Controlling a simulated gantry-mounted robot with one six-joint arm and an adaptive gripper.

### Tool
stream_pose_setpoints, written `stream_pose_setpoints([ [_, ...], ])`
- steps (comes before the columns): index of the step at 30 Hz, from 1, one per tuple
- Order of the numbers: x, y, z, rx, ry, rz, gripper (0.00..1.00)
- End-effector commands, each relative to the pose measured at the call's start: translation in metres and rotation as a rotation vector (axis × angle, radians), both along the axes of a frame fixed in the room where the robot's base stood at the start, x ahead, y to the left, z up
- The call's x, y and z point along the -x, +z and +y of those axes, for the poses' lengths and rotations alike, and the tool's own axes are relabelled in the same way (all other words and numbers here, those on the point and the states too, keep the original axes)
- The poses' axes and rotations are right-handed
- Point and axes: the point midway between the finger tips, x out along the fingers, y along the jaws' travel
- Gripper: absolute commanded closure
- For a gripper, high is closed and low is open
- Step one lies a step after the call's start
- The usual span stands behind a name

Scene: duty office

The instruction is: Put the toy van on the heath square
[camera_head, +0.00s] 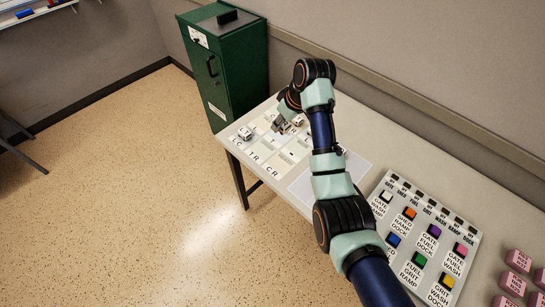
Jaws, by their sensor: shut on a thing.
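My gripper (280,126) is over the far part of a pale map board (263,154) at the table's far left end. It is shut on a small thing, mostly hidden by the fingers. A small white toy vehicle (298,121) shows right beside the fingers; I cannot tell whether it is the held thing. Another small whitish toy vehicle (245,134) stands on the board to the left, apart from the gripper. I cannot tell which is the toy van. The board has pale squares and large letters; I cannot make out which square is heath.
A grey panel of coloured buttons (428,240) lies on the table (375,150) at the right. Pink blocks (519,260) sit at the right edge. A green cabinet (235,65) stands behind the table's left end. My arm hides part of the board and table.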

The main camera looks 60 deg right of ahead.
Motion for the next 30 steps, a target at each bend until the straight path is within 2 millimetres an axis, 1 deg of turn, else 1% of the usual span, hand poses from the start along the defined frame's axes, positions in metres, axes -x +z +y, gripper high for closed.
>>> stream_pose_setpoints([
  [2, 0.000, -0.013, 0.001, -0.001, 0.000, 0.002, 0.95],
  [4, 0.000, -0.031, 0.001, -0.004, 0.001, 0.003, 0.95],
  [6, 0.001, -0.055, 0.001, -0.005, 0.002, 0.004, 0.95],
  [12, 0.001, -0.119, 0.001, -0.003, 0.001, 0.003, 0.95],
  [15, 0.000, -0.142, 0.001, -0.003, 0.001, 0.002, 0.95],
  [18, 0.000, -0.154, 0.001, -0.001, 0.000, 0.001, 0.95],
  [23, 0.000, -0.158, 0.000, 0.000, 0.000, -0.001, 0.95],
  [25, 0.000, -0.163, 0.001, -0.001, 0.000, 0.001, 0.95],
  [30, 0.001, -0.195, 0.001, -0.002, 0.002, 0.002, 0.95],
])
